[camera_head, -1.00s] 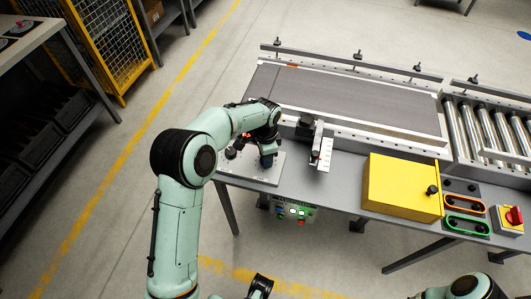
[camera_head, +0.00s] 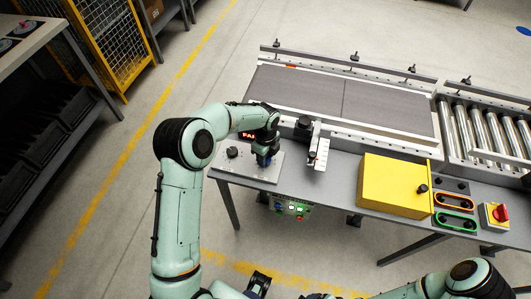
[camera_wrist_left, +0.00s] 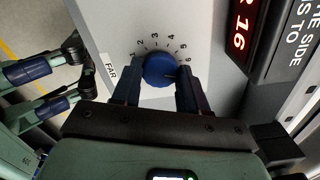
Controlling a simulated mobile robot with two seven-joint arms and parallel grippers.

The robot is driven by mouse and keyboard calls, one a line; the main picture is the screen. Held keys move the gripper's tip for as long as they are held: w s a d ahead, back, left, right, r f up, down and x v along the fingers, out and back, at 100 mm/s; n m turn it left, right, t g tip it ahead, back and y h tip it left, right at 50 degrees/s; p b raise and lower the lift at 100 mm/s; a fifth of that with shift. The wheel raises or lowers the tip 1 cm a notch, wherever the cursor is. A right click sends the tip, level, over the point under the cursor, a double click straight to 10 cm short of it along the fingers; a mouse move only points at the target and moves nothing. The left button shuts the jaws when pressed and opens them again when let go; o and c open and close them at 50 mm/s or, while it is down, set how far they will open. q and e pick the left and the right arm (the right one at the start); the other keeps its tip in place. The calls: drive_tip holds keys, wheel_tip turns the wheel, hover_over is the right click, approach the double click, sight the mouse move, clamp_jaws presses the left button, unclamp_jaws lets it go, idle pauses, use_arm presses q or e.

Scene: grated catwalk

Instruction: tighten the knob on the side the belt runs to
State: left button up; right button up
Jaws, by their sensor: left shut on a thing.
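The blue knob (camera_wrist_left: 158,70) sits on a grey plate with a dial of numbers from 1 to 6 around it. Its pale mark points toward the 6 side. A label reading "FAR" (camera_wrist_left: 111,70) is beside the dial. My left gripper (camera_head: 265,153) is over the plate (camera_head: 240,171) and shut on the blue knob, with one finger on each side in the left wrist view. A black knob (camera_head: 232,152) stands on the same plate, left of the gripper. The conveyor belt (camera_head: 310,92) lies behind. My right gripper (camera_head: 260,283) shows partly at the bottom edge.
A display with red digits (camera_wrist_left: 240,34) and a partly cut-off sign (camera_wrist_left: 298,40) stand close to the left gripper. A black post with a white scale (camera_head: 318,152), a yellow box (camera_head: 393,185) and rollers (camera_head: 480,125) are to the right. Floor in front is clear.

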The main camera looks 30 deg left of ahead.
use_arm(q)
drive_tip(key=shift+w+r+m+p, duration=0.1)
drive_tip(key=shift+m+p, duration=0.3)
drive_tip(key=shift+m, duration=0.5)
use_arm(e)
drive_tip(key=shift+w+r, duration=0.25)
drive_tip(key=shift+r, duration=0.4)
use_arm(q)
drive_tip(key=o, duration=1)
drive_tip(key=shift+o, duration=0.2)
wheel_tip(320, 180, up, 13)
drive_tip(key=p, duration=0.1)
drive_tip(key=shift+r, duration=0.15)
use_arm(e)
drive_tip(key=shift+w+r, duration=0.3)
drive_tip(key=shift+r, duration=0.25)
